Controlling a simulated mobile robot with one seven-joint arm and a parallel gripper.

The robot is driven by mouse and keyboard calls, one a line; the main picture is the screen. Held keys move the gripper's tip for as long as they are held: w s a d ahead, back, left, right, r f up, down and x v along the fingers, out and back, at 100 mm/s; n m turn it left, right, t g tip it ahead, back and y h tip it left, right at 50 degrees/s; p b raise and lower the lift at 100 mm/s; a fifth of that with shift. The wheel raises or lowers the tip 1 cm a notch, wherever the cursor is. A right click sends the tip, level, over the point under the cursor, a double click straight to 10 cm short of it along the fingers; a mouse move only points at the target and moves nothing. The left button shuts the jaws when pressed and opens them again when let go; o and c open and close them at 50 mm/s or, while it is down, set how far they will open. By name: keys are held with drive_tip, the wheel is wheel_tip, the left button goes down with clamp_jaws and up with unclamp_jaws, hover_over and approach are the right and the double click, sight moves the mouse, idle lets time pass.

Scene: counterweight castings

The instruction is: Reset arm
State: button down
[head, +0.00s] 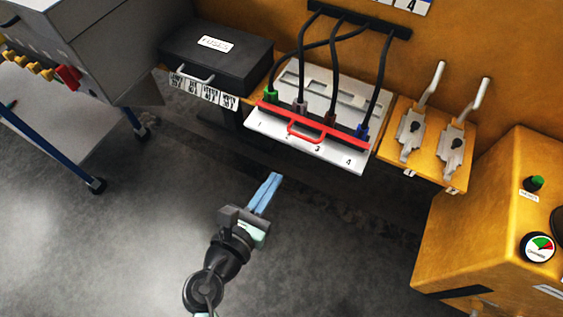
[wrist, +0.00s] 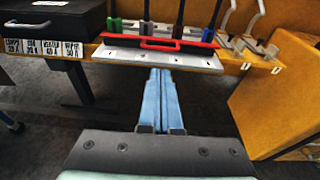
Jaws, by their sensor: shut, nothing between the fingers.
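My gripper (head: 271,185) is at the middle of the head view, over the dark floor and in front of the shelf. Its two blue fingers lie together, shut, with nothing between them. In the wrist view the gripper (wrist: 160,73) points toward the white connector panel, apart from it. My arm comes up from the bottom of the head view.
A white panel (head: 335,155), numbered, holds cabled plugs behind a red handled bar (head: 310,127). A black case (head: 218,55) lies to its left. Two toggle clamps (head: 411,133) and a yellow cabinet (head: 490,210) stand right. A grey cart (head: 100,40) is at left. Floor space is free around my arm.

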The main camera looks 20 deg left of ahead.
drive_tip(key=shift+v, duration=0.8)
drive_tip(key=shift+r, duration=0.1)
